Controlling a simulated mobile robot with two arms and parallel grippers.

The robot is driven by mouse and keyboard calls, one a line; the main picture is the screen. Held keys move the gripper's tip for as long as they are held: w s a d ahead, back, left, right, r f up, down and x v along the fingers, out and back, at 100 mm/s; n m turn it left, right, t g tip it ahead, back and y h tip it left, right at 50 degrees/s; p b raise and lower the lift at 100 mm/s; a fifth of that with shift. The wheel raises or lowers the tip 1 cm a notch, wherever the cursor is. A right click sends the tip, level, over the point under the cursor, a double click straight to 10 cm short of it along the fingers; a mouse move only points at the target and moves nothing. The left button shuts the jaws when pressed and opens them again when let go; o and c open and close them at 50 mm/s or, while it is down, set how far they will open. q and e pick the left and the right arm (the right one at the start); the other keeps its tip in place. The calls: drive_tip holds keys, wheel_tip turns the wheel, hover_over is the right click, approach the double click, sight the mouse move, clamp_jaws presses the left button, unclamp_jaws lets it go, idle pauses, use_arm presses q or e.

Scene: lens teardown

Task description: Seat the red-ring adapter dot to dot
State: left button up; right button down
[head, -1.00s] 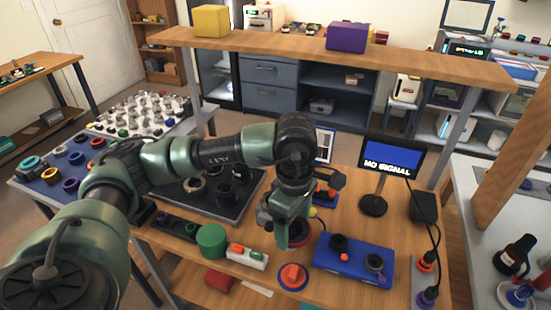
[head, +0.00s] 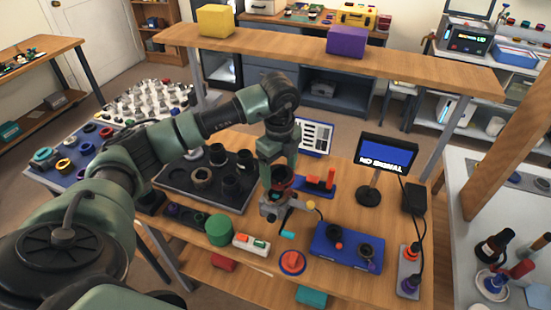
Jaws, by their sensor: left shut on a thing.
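My left gripper (head: 278,186) points down over the middle of the wooden bench. It is shut on a dark round part with a red ring, the red-ring adapter (head: 281,172), which is partly hidden by the fingers. Directly under it is a grey and tan fixture (head: 272,207) on the bench. I cannot tell whether the adapter touches the fixture, and no alignment dots can be made out. My right gripper is not in view.
A dark tray (head: 178,178) with several black rings lies left of the gripper. A NO SIGNAL monitor (head: 386,152) stands at right. A wooden shelf (head: 280,48) spans behind.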

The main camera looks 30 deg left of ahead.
sight(276, 174)
use_arm(q)
drive_tip(key=n, duration=0.1)
drive_tip(key=a+n, duration=0.1)
drive_tip(key=n, duration=0.2)
drive_tip(key=shift+w+a+r+n+p, duration=0.15)
drive_tip(key=shift+w+a+n+p, duration=0.1)
drive_tip(key=shift+n+p, duration=0.05)
drive_tip(key=shift+f+b, duration=1.6)
drive_tip(key=shift+f, duration=0.55)
drive_tip(key=shift+f+b, duration=0.5)
drive_tip(key=shift+f, duration=0.35)
drive_tip(key=shift+r, duration=0.1)
drive_tip(key=shift+f+b, duration=0.35)
drive_tip(key=shift+f, duration=0.55)
